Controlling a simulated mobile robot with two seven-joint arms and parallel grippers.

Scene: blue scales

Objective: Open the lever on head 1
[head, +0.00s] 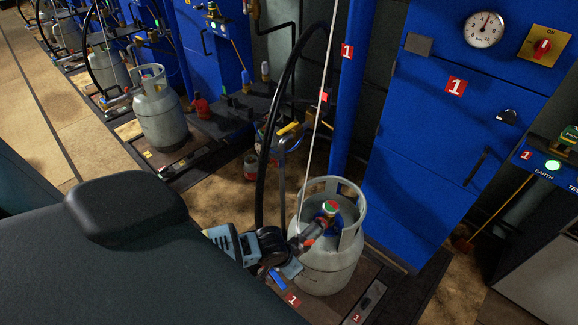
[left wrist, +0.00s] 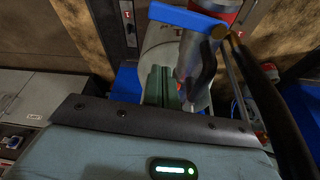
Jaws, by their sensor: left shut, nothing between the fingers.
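The gas cylinder (head: 322,268), pale grey with a collar ring, stands upright on the number 1 scale at the lower middle of the head view. Filling head 1 (head: 312,234) sits at its valve, partly hidden by dark parts in front. In the left wrist view a blue lever bar (left wrist: 185,18) crosses the top, beside the grey and red head body (left wrist: 192,58). My left gripper (left wrist: 165,72) is shut and empty, its greenish fingers pointing toward the cylinder just below the lever; I cannot tell whether they touch. My right gripper is not in view.
A black hose (head: 265,150) arches above the head. A blue cabinet (head: 425,150) with a gauge (head: 484,29) stands behind on the right. Another cylinder (head: 160,115) stands on the neighbouring scale at the left. Open floor (head: 40,110) lies at the far left.

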